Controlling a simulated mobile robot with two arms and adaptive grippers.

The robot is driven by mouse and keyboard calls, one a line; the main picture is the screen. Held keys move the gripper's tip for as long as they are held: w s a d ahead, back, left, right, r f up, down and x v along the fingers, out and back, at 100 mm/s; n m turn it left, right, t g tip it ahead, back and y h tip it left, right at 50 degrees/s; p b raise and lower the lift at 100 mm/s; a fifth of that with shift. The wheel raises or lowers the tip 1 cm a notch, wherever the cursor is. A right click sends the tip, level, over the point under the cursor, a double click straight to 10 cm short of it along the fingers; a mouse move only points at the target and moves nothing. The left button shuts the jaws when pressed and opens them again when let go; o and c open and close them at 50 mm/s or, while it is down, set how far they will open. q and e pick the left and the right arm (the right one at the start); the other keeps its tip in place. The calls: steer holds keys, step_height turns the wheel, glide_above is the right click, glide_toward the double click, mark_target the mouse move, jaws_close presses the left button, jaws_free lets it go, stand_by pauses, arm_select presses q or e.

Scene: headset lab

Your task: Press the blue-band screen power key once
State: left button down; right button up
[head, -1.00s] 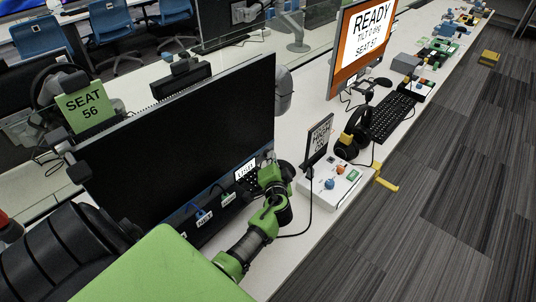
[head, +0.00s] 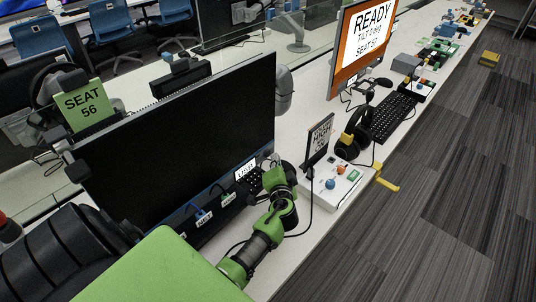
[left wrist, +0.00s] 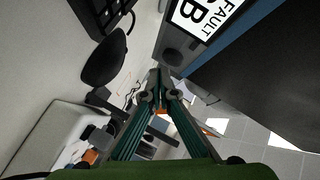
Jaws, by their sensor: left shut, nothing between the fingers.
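The large dark screen (head: 185,145) stands at the left of the bench, with a blue band (head: 212,190) along its lower edge. In the left wrist view the blue band (left wrist: 237,38) runs beside a white FAULT label (left wrist: 204,14). I cannot make out the power key. My left gripper (left wrist: 157,80) is shut and empty, its tips close together near the dark strip beside the label. In the head view its arm (head: 272,215) reaches to the screen's lower right corner, and its fingers are hard to make out there. My right gripper is not in view.
A white box with coloured knobs (head: 334,190) and a small dark sign (head: 320,138) stand right of my arm. A headset (head: 355,135), a keyboard (head: 391,118) and an orange READY screen (head: 362,45) are farther along. A cable hangs near the arm.

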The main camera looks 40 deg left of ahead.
arm_select(q)
steer(key=shift+s+d+b, duration=0.2)
steer(key=shift+d+b, duration=0.5)
steer(key=shift+d, duration=1.8)
